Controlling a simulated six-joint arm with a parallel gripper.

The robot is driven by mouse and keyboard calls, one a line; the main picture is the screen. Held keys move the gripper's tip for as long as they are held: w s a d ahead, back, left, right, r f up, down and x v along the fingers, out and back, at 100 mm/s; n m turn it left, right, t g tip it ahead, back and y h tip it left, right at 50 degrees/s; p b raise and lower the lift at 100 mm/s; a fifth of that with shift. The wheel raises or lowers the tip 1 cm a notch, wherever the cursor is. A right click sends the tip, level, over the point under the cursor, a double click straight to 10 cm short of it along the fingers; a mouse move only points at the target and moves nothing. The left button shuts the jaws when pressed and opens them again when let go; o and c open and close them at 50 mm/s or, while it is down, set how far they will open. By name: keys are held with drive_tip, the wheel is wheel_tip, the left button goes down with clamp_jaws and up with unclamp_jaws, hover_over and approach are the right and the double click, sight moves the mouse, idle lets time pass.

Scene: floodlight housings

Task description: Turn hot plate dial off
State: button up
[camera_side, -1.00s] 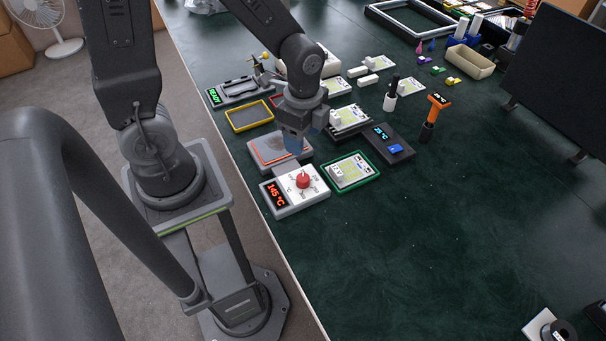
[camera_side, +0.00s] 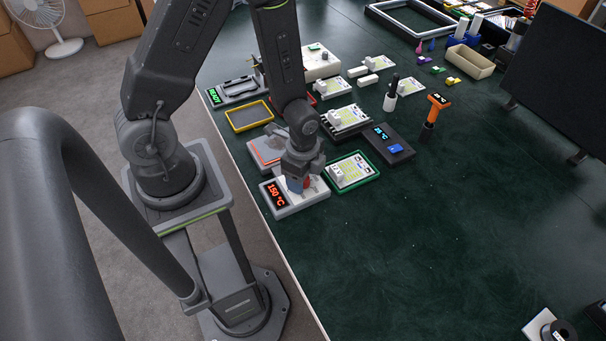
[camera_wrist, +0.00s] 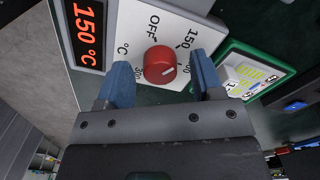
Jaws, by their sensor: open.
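The hot plate (camera_side: 292,208) stands near the table's left edge, with a white control panel and a lit red display (camera_wrist: 88,35) reading 150 °C. Its red round dial (camera_wrist: 160,64) sits on the panel, with OFF, 150 and 300 among the printed marks. My gripper (camera_wrist: 159,70) is open, with one blue finger on each side of the dial and visible gaps between. In the side view my gripper (camera_side: 297,184) is over the panel and mostly hides the dial.
A green-rimmed tray (camera_side: 352,171) with a card stands close to the right of the hot plate. A dark device with a blue display (camera_side: 388,142) is beyond it. Yellow (camera_side: 249,115) and red trays lie behind.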

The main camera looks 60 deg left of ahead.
drive_tip(key=c, duration=0.9)
drive_tip(key=shift+n, duration=0.4)
drive_tip(key=n, duration=0.5)
drive_tip(key=shift+n, duration=0.4)
drive_tip(key=n, duration=0.5)
drive_tip(key=shift+w+n, duration=0.1)
drive_tip(key=shift+n, duration=0.2)
drive_tip(key=o, duration=0.9)
